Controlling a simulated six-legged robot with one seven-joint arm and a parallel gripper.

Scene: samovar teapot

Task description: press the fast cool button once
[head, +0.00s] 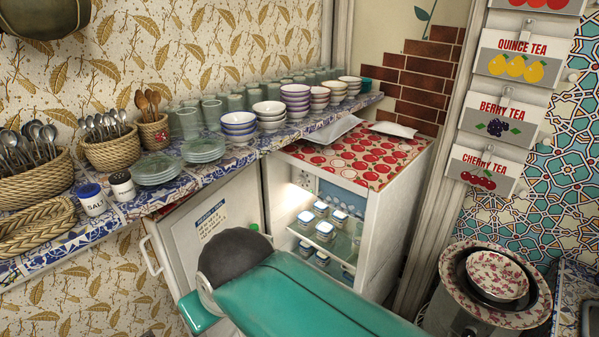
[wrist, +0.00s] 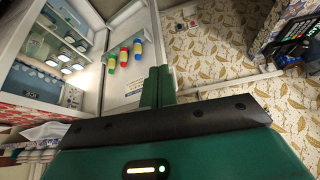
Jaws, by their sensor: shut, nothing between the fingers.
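In the wrist view, the fridge interior (wrist: 40,75) is at the left, in a turned-over view. A small dotted panel (wrist: 72,97) shows near the top of the interior. A blue dotted panel (head: 340,196) is inside the fridge in the head view. I cannot make out which part is the fast cool button. My gripper (wrist: 157,84) is shut and empty, in front of the open door and apart from the panel. My arm hides its fingers in the head view.
Several jars (head: 324,231) stand on the fridge shelves. Bottles (wrist: 124,56) sit on the door's inner side. A tiled shelf (head: 225,168) with bowls, glasses and cutlery baskets runs above the door. A patterned bowl (head: 497,275) rests on a pot at right.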

